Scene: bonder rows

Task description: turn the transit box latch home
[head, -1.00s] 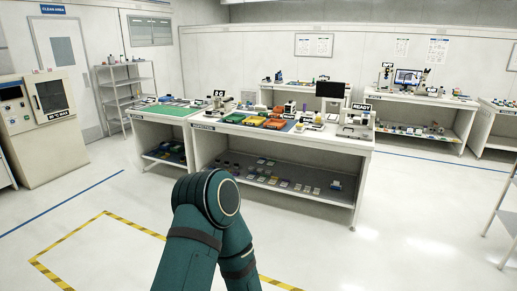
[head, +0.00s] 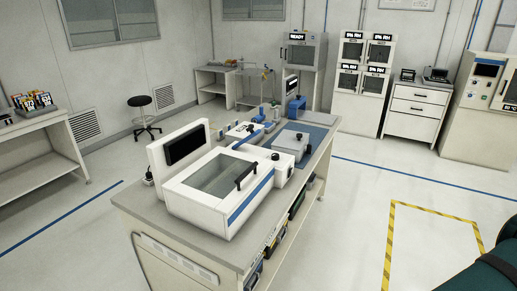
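A pale, low box (head: 290,146) with a small dark part at its near side sits on a blue mat (head: 318,134) on the bench in the head view. It may be the transit box; it is too small to tell its latch or how the latch is set. Neither gripper is in view. Only a dark teal part of my own arm shows at the lower right corner, well apart from the bench.
A white machine (head: 205,187) with a clear lid and black handle fills the bench's near end (head: 178,238). A stool (head: 141,112) stands behind left. Cabinets (head: 362,82) line the back wall. The floor right of the bench is open, with a yellow-black marked area (head: 391,240).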

